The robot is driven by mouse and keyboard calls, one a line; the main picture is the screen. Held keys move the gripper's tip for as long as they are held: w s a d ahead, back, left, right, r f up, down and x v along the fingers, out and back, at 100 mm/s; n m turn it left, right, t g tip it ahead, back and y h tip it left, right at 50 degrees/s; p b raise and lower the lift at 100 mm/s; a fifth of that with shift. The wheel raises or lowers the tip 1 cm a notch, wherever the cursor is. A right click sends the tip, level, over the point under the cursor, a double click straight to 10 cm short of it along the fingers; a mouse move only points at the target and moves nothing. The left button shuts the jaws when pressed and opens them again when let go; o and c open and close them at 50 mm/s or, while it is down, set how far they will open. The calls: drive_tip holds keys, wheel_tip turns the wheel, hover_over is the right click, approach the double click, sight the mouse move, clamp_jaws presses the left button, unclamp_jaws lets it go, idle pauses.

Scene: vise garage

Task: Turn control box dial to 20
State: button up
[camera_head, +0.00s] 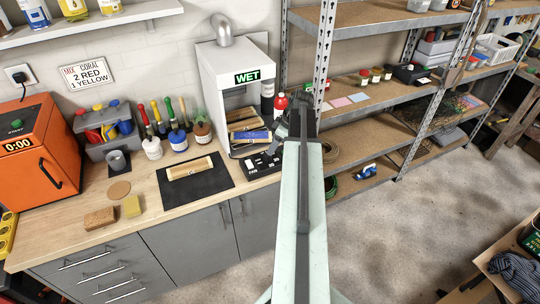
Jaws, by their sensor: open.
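My gripper (287,122) is dark grey and sits at the far end of my pale green arm, by the right front edge of the white cabinet. It is open; its fingers are small and partly lost against the dark arm end. A low black box with white marks (260,164) lies on the bench in front of the cabinet, left of my arm. It may be the control box; I cannot make out a dial or its setting. The white cabinet (208,75) shows a green "WET" sign (247,78) and holds wooden and blue pieces.
An orange machine (40,160) reading "0:00" stands at the bench's left end. A wooden piece lies on a black mat (195,188). A red-capped bottle (280,104) is close to my gripper. Metal shelving (375,98) stands right of my arm.

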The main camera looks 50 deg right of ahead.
sight(267, 156)
drive_tip(key=b+x, duration=0.4)
drive_tip(key=x, duration=0.1)
drive_tip(key=shift+f, duration=0.35)
drive_tip(key=shift+w+f+b, duration=0.25)
drive_tip(key=shift+f+b, duration=0.1)
drive_tip(key=shift+b, duration=0.1)
drive_tip(key=shift+a+r, duration=0.1)
